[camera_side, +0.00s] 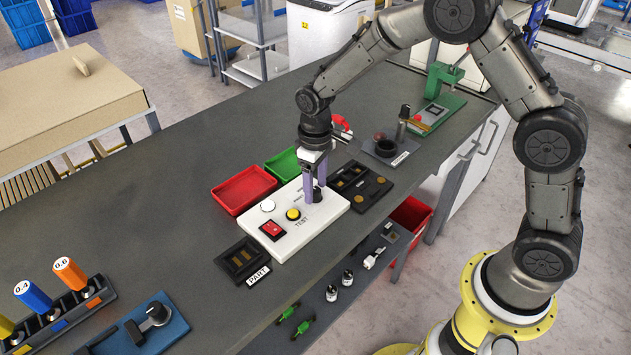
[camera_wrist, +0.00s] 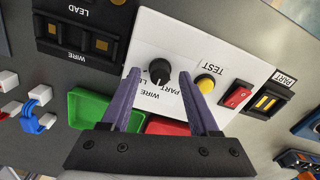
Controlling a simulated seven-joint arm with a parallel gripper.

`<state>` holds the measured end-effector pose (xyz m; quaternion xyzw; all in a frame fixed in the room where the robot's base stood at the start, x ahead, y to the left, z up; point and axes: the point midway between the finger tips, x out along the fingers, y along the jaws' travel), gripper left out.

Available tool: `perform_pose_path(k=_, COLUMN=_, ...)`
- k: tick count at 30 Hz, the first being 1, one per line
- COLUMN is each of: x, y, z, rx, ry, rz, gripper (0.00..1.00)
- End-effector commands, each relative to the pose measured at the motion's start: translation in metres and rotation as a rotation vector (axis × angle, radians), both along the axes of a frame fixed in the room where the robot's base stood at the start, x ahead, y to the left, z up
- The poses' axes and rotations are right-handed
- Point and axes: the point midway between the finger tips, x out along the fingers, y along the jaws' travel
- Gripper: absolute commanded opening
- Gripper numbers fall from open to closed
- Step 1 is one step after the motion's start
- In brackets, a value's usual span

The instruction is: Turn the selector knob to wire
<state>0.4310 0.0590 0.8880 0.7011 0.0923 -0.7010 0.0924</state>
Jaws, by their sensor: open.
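A white test panel (camera_side: 290,240) lies on the dark bench; it also shows in the wrist view (camera_wrist: 181,30). Its black selector knob (camera_wrist: 159,71) has labels around it: WIRE and PART are readable, and another by the left finger is partly covered. I cannot tell surely which label the knob points at. My gripper (camera_wrist: 159,75) is open, its purple fingers pointing down at the panel. In the wrist view the knob shows between the fingertips, with gaps on both sides. In the side view my gripper (camera_side: 315,188) is at the knob, which the fingers partly hide.
The panel also carries a yellow TEST button (camera_side: 293,214) and a red rocker switch (camera_side: 271,229). A red tray (camera_side: 243,190) and a green tray (camera_side: 284,165) sit behind it. Black fixtures stand at both ends, WIRE/LEAD (camera_wrist: 80,38) and PART (camera_wrist: 268,101). Open bench lies left.

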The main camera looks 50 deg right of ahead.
Motion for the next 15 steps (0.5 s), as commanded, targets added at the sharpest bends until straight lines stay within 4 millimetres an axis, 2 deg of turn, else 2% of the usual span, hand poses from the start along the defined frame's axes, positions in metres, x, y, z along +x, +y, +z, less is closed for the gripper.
perform_pose_path(k=4, x=0.001, y=0.0, z=0.008, rx=0.001, ry=-0.003, rz=0.0, gripper=0.61)
perform_pose_path(k=8, x=0.001, y=0.0, z=0.027, rx=0.0, ry=-0.005, rz=0.0, gripper=0.61)
perform_pose_path(k=15, x=0.001, y=0.0, z=0.08, rx=0.001, ry=-0.006, rz=0.0, gripper=0.61)
